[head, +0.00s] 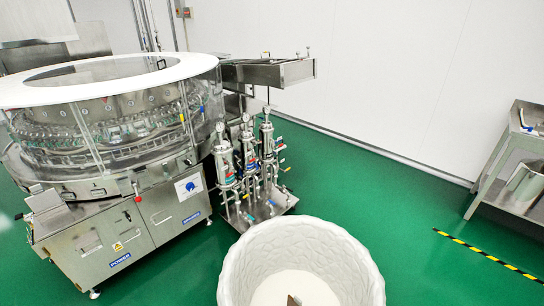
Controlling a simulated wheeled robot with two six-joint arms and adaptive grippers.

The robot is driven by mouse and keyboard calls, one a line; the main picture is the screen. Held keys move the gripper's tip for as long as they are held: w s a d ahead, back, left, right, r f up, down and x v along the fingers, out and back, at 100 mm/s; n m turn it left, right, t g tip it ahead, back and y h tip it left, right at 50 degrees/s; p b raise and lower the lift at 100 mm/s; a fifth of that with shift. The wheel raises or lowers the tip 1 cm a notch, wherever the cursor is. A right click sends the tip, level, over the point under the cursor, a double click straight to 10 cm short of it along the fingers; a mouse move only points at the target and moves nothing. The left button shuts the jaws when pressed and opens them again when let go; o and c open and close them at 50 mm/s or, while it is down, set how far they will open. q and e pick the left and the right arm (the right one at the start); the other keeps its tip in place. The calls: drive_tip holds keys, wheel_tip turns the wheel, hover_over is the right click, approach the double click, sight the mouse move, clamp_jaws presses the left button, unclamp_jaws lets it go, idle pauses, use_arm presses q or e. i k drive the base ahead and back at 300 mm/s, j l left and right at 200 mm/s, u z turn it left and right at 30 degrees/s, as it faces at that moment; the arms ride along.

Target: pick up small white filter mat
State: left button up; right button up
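I cannot pick out a small white filter mat for certain in the head view. A large round white tub (243,270) with a dimpled wall stands at the bottom centre, cut off by the lower edge. Inside it is a smooth white surface (305,285), and a small brownish piece (293,300) shows at the picture's edge; I cannot tell what it is. Neither of my grippers is in view.
The round rotary washer (110,165) with a white top ring fills the left. Several steel filter housings (250,155) stand beside it. A steel table (520,140) is at the right edge with small items on it. Green floor (400,220) lies open between, with yellow-black tape (485,253).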

sight(42, 199)
drive_tip(key=u, duration=1.75)
